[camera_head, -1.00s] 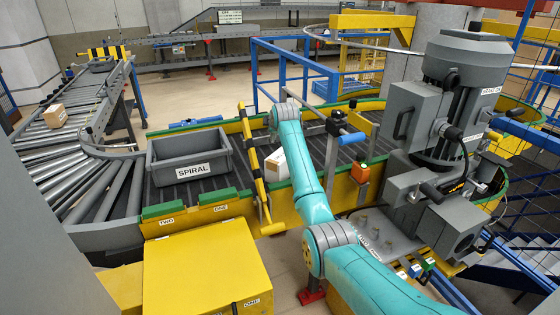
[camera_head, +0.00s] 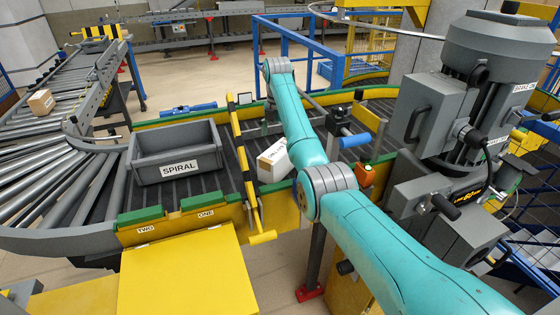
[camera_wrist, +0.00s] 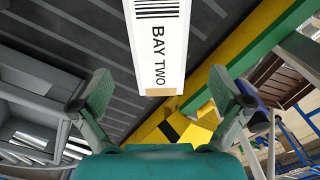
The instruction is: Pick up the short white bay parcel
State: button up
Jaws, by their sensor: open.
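A white parcel (camera_head: 272,160) lies on the dark conveyor bed, just right of the striped barrier and partly hidden by my teal arm. In the wrist view, a white parcel (camera_wrist: 158,45) with a barcode and the words BAY TWO runs out of the top of the picture, so its full length is hidden. My gripper (camera_wrist: 160,93) is open, with its green-padded fingers spread wide on both sides of the parcel's near end. Nothing is between the pads, and the parcel lies beyond them. In the head view I cannot make out the gripper's fingers.
A blue-handled lever (camera_head: 354,141) and the grey motor unit (camera_head: 455,130) stand to the right. A yellow side rail (camera_wrist: 257,40) runs beside the parcel. A brown box (camera_head: 41,102) sits on the far-left rollers.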

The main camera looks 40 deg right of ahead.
aim_at(278, 150)
jog(key=f, duration=0.8)
jog(key=shift+w+d+f, duration=0.1)
jog(key=shift+d+f, duration=0.15)
jog(key=shift+f, duration=0.15)
jog(key=shift+c, duration=0.3)
jog(key=c, duration=1.6)
